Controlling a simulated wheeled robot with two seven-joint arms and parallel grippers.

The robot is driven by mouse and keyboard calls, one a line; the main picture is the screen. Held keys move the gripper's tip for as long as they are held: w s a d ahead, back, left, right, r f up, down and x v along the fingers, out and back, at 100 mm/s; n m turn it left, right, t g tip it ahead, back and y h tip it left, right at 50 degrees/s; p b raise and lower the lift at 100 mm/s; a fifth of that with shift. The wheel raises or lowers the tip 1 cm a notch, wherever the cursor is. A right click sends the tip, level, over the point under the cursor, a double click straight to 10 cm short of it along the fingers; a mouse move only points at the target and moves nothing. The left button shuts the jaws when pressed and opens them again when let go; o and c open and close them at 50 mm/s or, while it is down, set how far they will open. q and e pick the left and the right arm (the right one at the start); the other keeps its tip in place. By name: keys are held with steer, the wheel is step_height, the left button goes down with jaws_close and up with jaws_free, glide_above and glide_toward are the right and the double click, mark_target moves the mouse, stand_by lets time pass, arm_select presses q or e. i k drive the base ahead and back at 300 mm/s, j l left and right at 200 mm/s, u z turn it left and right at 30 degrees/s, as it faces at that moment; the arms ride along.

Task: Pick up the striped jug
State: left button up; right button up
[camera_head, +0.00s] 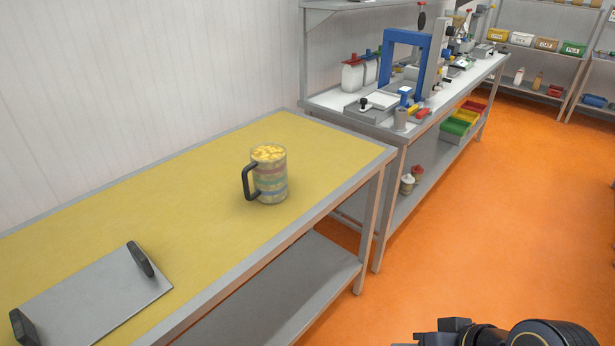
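The striped jug (270,176) stands upright on the yellow-topped table (190,185), near its far right end. It is clear, with coloured bands and yellow contents up near the rim. Its dark handle (249,184) faces left. A black part of my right arm (485,335) shows at the bottom right edge, well away from the jug and over the floor. Its end is cut off by the frame, and I cannot make out the fingers. My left gripper is not in view.
A grey tray (95,293) with two dark handles lies on the table's near left part. The tabletop around the jug is clear. Beyond stands a bench (330,98) with a blue frame (408,40) and tools. Orange floor (460,220) is open at right.

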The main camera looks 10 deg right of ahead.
mark_target(268, 164)
steer(key=z, duration=4.85)
steer(key=u, duration=4.85)
steer(key=i+l, duration=0.4)
